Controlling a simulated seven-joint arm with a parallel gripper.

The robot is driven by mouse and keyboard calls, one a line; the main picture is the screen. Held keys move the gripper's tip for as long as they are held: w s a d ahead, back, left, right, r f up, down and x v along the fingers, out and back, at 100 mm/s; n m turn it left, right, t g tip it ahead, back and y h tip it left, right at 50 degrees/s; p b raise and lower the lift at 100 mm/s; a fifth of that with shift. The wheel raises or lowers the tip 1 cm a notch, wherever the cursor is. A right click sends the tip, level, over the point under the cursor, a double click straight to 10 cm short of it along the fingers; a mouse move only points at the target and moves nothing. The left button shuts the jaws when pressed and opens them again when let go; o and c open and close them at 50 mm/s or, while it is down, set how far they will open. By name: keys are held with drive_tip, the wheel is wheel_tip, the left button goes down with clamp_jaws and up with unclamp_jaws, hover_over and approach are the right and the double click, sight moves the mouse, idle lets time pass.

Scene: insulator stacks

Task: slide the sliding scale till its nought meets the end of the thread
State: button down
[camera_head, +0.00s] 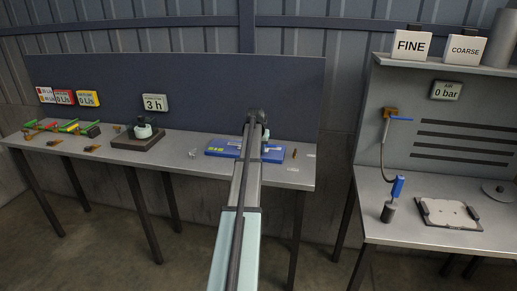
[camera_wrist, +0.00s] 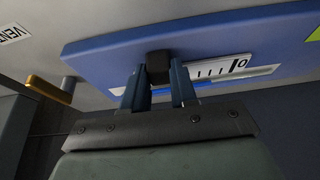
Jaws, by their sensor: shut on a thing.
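The sliding scale (camera_wrist: 222,69) is a white strip with black tick marks and a nought near its right end in the wrist view. It lies in a slot of the blue board (camera_wrist: 110,52). My gripper (camera_wrist: 158,76) is shut on the dark knob (camera_wrist: 158,62) beside the scale's left end. In the head view the blue board (camera_head: 217,150) lies on the left bench, partly hidden behind my arm. I cannot make out the thread or its end in either view.
The left bench (camera_head: 185,145) also bears a dark stand (camera_head: 138,138) and coloured pipework (camera_head: 62,128). A second bench (camera_head: 380,210) stands to the right, across a gap.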

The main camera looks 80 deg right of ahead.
drive_tip(key=s, duration=0.2)
drive_tip(key=shift+s+f, duration=0.15)
drive_tip(key=shift+s, duration=0.15)
drive_tip(key=c, duration=0.9)
unclamp_jaws()
drive_tip(key=v, duration=1.4)
drive_tip(key=shift+d, duration=0.1)
drive_tip(key=shift+w, duration=0.1)
